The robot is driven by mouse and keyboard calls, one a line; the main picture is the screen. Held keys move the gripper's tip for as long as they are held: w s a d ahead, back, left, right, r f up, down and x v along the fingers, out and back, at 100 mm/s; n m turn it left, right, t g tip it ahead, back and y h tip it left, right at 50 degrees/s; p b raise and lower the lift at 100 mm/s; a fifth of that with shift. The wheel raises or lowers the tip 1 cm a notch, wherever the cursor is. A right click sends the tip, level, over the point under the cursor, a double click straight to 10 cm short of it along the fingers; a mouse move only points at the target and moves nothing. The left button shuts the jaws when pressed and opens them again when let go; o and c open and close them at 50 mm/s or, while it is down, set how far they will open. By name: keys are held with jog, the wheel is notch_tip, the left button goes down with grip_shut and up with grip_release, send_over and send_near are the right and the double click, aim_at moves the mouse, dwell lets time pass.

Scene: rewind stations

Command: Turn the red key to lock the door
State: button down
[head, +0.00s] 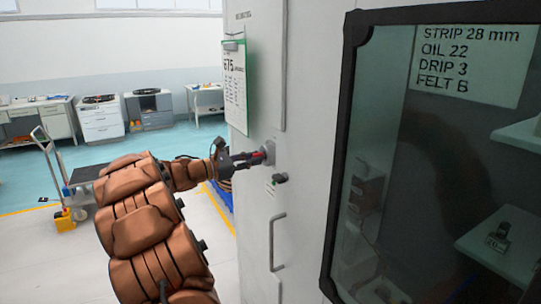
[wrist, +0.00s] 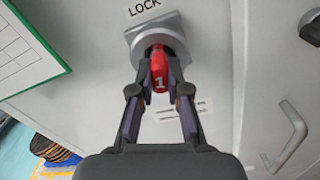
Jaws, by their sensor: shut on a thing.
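The red key (wrist: 159,70), marked "1", sits in a round silver lock (wrist: 152,30) under a "LOCK" label on the white cabinet door. My gripper (wrist: 160,75) is shut on the key, with one finger on each side of it. In the head view, my gripper (head: 250,160) reaches the cabinet from the left. The red key (head: 259,157) shows only as a small red patch between the fingers. The key looks nearly upright in the wrist view, with a slight tilt.
A dark knob (head: 280,178) and a vertical door handle (head: 273,242) are below the lock. A green-edged sheet (head: 235,85) hangs above left. A dark-framed glass window (head: 345,130) is to the right. A cart (head: 85,180) stands on the floor behind my arm.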

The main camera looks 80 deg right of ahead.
jog(key=n, duration=0.4)
jog(key=shift+n, duration=0.4)
jog(key=c, duration=1.1)
grip_release()
jog(key=shift+o, duration=0.2)
jog(key=v, duration=1.2)
jog(key=shift+a, duration=0.1)
jog(key=s+a+f+m+t+y, duration=0.3)
jog(key=a+f, duration=0.3)
jog(key=a, duration=1.1)
jog(key=s+a+f+m+t+y+b, duration=0.1)
jog(key=s+a+f+m+t+y, duration=0.2)
jog(key=a, duration=1.5)
jog(key=s+a+f+m+t+y+b, duration=0.1)
jog(key=s+a+f+m+t+y, duration=0.2)
jog(key=a+f, duration=0.6)
jog(key=a+t+y, duration=0.2)
jog(key=a+y, duration=0.1)
jog(key=a, duration=0.6)
jog(key=shift+s+f+m, duration=0.25)
jog(key=shift+m, duration=0.15)
